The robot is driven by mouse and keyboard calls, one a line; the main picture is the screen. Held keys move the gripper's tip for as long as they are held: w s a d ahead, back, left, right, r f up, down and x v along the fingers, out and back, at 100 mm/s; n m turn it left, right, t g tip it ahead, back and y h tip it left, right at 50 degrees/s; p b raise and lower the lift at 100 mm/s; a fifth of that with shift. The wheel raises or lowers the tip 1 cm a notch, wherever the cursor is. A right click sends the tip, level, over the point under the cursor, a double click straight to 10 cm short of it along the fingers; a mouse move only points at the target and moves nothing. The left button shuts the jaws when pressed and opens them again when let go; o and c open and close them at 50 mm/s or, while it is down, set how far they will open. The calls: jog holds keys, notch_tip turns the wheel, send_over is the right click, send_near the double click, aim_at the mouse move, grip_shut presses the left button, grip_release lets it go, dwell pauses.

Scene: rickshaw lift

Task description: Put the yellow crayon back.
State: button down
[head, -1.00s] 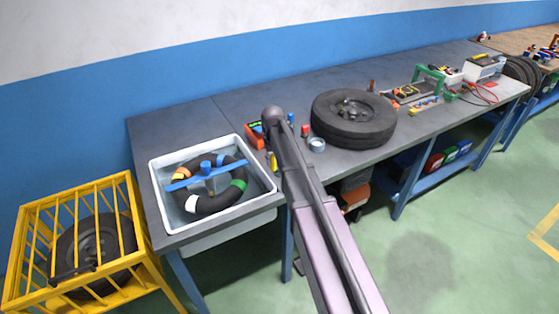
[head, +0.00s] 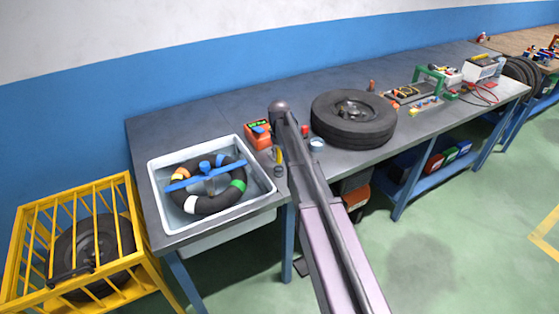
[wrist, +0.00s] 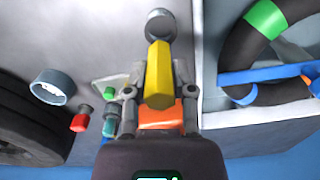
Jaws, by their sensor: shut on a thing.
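My gripper (wrist: 157,82) is shut on the yellow crayon (wrist: 158,72), a thick faceted stick between the two fingers in the wrist view. In the head view a bit of the yellow crayon (head: 278,155) shows beside my arm, above the bench's front edge; my arm hides the gripper there. A small round grey cup (wrist: 160,23) lies just beyond the crayon's far end in the wrist view and shows as a small dark cylinder (head: 278,171) in the head view. I cannot tell whether crayon and cup touch.
A white water basin (head: 157,195) with a ring tube stands left on the bench (head: 290,83). An orange-red box (head: 257,135) is behind the crayon. A blue-grey tape ring (head: 317,145), a red piece (head: 305,131) and a big tyre (head: 352,130) stand to the right.

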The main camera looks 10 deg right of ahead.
aim_at(278, 159)
jog(key=shift+s+a+f+b, duration=0.1)
jog(key=shift+f+b, duration=1.15)
jog(key=shift+f, duration=0.3)
jog(key=shift+f, duration=0.25)
jog(key=shift+c, duration=2.3)
grip_release()
jog(key=shift+r, duration=0.15)
notch_tip(278, 159, up, 12)
jog(key=p, duration=1.2)
jog(key=shift+r, duration=0.15)
